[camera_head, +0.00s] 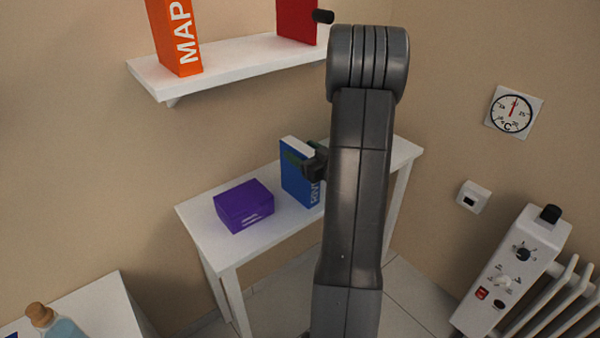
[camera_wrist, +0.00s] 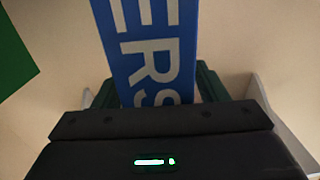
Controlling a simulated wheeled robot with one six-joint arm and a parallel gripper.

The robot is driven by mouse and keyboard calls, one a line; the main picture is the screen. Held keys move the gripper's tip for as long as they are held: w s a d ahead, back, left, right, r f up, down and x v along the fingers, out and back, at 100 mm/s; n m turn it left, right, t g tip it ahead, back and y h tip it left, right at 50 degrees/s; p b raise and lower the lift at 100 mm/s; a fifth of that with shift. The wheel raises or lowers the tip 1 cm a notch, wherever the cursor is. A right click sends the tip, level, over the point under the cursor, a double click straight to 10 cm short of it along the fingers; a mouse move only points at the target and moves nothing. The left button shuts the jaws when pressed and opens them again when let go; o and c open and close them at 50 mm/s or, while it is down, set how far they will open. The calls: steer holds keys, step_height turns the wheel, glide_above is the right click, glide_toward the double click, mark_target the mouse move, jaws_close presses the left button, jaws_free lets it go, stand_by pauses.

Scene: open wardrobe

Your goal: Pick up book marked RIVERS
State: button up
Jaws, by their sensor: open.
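The blue book marked RIVERS (camera_head: 296,185) stands upright on a white table, its label partly hidden behind my arm in the head view. In the wrist view the blue book (camera_wrist: 150,45) fills the upper middle, with the letters ERS showing. My gripper (camera_head: 302,159) is at the book's upper part. In the wrist view dark green fingers show on both sides of the book, and the jaws are open. I cannot tell whether either finger touches it.
A purple box (camera_head: 243,206) sits left of the book on the white table (camera_head: 205,235). A wall shelf (camera_head: 220,68) above holds an orange MAP book (camera_head: 173,38) and a red book (camera_head: 296,20). A radiator (camera_head: 515,270) stands at right. A green object (camera_wrist: 14,55) shows in the wrist view.

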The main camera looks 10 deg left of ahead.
jaws_close()
steer(key=shift+r, duration=0.1)
